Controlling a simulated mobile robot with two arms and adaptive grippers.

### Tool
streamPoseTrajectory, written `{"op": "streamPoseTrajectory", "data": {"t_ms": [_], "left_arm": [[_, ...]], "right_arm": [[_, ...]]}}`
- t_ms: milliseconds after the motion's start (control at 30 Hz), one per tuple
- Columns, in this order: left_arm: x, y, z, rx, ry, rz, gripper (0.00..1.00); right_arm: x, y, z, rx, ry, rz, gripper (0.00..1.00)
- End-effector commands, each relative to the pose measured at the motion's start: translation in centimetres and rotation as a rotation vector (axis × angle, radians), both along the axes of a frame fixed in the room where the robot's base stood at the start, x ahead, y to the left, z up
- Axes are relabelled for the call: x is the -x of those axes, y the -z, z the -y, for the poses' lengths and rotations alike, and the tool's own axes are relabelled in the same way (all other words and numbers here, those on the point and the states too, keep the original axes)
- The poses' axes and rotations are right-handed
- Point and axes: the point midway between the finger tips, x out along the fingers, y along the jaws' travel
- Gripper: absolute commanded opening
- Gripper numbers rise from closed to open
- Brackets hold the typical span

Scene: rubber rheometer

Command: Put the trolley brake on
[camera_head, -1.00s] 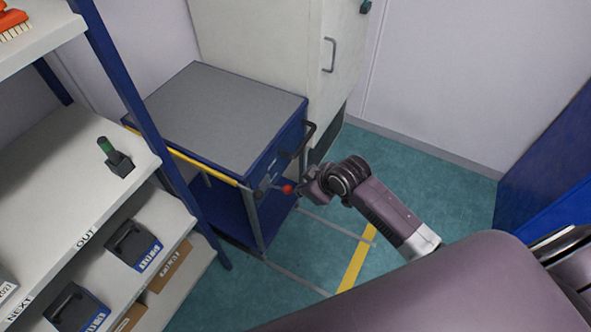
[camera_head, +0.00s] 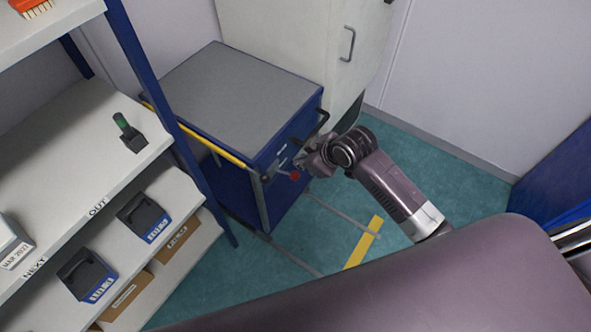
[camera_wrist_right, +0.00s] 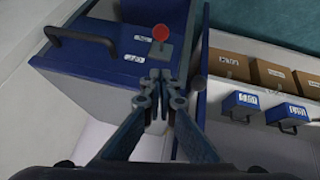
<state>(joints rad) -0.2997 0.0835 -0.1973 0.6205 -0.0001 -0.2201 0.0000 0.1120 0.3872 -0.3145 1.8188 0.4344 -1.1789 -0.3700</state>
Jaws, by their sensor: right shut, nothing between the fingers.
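The blue trolley with a grey top (camera_head: 235,105) stands against the white cabinet in the head view. Its brake lever has a red ball knob (camera_head: 295,176) at the trolley's near right corner. The knob (camera_wrist_right: 160,32) also shows in the right wrist view, on a grey plate on the blue trolley panel. My right gripper (camera_head: 303,163) is shut and empty beside the knob. In the right wrist view the closed fingertips (camera_wrist_right: 158,78) lie just below the knob in the picture, apart from it or barely short of it; the exact gap is unclear. My left gripper is not in view.
A black handle (camera_head: 318,124) sticks out from the trolley's right side. A blue-posted shelf rack (camera_head: 150,95) with bins stands close on the left. A white cabinet (camera_head: 300,45) stands behind. The green floor (camera_head: 450,165) on the right is clear.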

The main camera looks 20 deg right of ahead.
Motion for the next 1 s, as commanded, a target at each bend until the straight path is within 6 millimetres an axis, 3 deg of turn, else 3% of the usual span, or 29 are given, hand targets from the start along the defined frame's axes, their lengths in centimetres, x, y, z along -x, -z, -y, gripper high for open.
{"op": "streamPoseTrajectory", "data": {"t_ms": [467,700,1000], "left_arm": [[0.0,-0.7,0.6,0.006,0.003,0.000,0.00],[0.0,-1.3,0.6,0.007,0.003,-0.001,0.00],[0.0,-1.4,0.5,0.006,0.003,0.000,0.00]], "right_arm": [[-3.7,5.8,-1.8,-0.001,0.000,-0.001,0.00],[-3.6,8.6,-0.9,0.000,0.001,-0.001,0.00],[-3.5,9.6,-0.6,0.001,0.001,0.001,0.00]]}}
